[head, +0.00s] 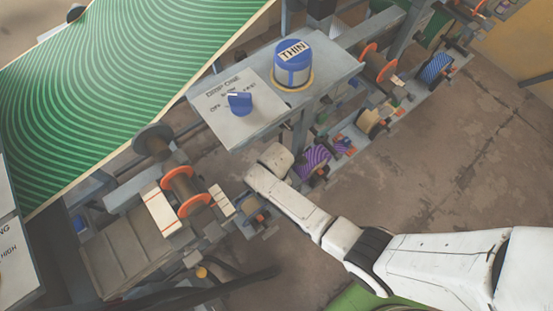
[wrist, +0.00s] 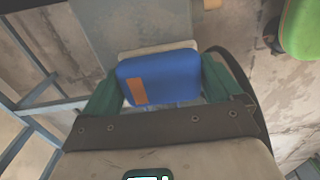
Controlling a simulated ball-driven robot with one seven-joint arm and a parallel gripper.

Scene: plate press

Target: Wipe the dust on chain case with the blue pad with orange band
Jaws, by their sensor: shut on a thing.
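In the wrist view the blue pad (wrist: 172,72) with an orange band (wrist: 137,91) is between the two green fingers of my gripper (wrist: 160,78), which is shut on it. A pale edge shows just beyond the pad. A plain grey panel (wrist: 110,22) lies past it; I cannot tell whether this is the chain case. No dust can be made out clearly. In the head view my arm reaches in from the lower right, and its end is by the machine's side, below the grey control shelf. The pad and fingers are hidden there.
The grey shelf (head: 335,72) carries a blue canister (head: 292,70) marked THIN and a blue knob (head: 239,103). Spools with orange flanges (head: 186,190) and a purple striped roll (head: 313,157) are close to my arm. Bare floor (head: 430,150) is open at the right.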

